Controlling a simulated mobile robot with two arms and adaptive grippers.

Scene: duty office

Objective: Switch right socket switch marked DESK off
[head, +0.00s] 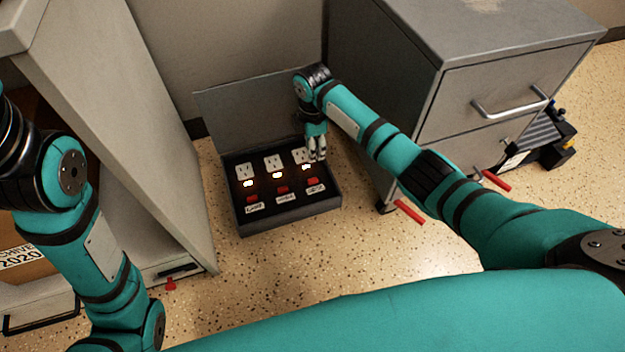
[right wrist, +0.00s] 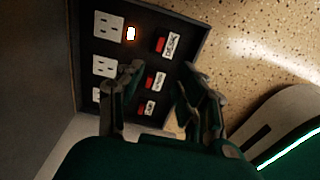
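A dark open socket box (head: 290,221) lies on the floor with three white sockets, three glowing lamps and three red switches in a row. The right red switch (head: 313,181) is in front of its lit lamp (head: 306,167). In the right wrist view this switch (right wrist: 160,44) sits beside a label reading DESK (right wrist: 173,46), and its lamp (right wrist: 131,33) glows. My right gripper (head: 317,158) hangs over the right socket (head: 299,156), behind the switch. In the right wrist view its fingers (right wrist: 160,85) are apart, with nothing between them. My left gripper is out of view.
The box's raised lid (head: 255,105) stands behind it. A grey drawer cabinet (head: 500,85) is close on the right, with red bars (head: 409,212) near its foot. A pale shelf unit (head: 120,120) stands on the left. The speckled floor (head: 300,260) in front is clear.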

